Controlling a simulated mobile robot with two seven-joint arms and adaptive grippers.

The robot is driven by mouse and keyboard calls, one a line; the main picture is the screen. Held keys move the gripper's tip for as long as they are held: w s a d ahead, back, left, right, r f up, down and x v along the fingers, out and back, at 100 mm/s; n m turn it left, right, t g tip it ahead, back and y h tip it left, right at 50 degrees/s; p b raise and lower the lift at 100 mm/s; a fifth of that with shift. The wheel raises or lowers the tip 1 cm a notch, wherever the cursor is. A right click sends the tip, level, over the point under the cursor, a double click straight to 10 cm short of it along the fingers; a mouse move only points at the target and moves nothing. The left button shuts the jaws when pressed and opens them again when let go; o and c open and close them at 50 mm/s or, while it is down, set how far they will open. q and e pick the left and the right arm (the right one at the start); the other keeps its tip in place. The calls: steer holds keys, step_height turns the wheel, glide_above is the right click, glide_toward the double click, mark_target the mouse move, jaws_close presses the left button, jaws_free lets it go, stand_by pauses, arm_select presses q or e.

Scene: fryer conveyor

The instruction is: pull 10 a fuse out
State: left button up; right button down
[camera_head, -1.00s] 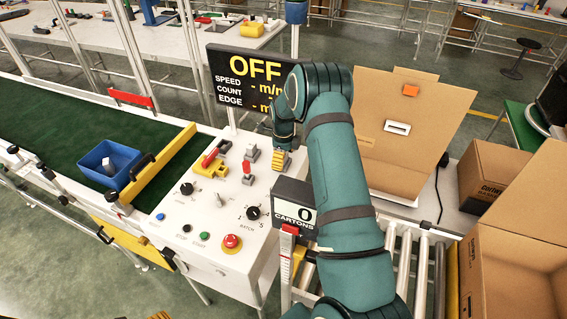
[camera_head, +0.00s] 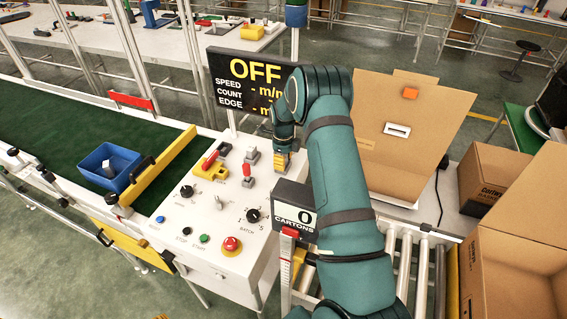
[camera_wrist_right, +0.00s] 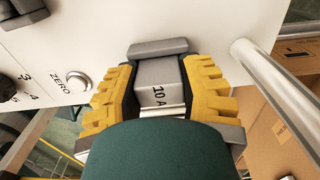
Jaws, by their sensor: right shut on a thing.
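The 10 A fuse (camera_wrist_right: 157,80) is a grey block marked "10 A" in the right wrist view. My right gripper (camera_wrist_right: 160,92) has its yellow fingers on both sides of it, shut on it. A wider grey piece shows just beyond the fuse, against the white panel. Whether the fuse is still seated there I cannot tell. In the head view my right gripper (camera_head: 283,162) is at the far right edge of the control panel (camera_head: 180,222), and the fuse is mostly hidden. Only a sliver of yellow, likely my left gripper (camera_head: 160,317), shows at the bottom edge.
A grey switch (camera_head: 252,156), a red-handled switch (camera_head: 247,172) and a yellow block with a red lever (camera_head: 209,167) stand left of my right gripper. The display (camera_head: 240,80) reading OFF is behind. The cartons counter (camera_head: 297,207) is close beside my right arm.

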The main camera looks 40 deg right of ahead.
steer(key=shift+r+p, duration=0.6)
steer(key=shift+r, duration=0.55)
stand_by(0.7)
steer(key=shift+r+p, duration=0.75)
steer(key=shift+r, duration=0.6)
steer(key=shift+r, duration=0.1)
steer(key=shift+r+p, duration=0.9)
steer(key=shift+r, duration=0.5)
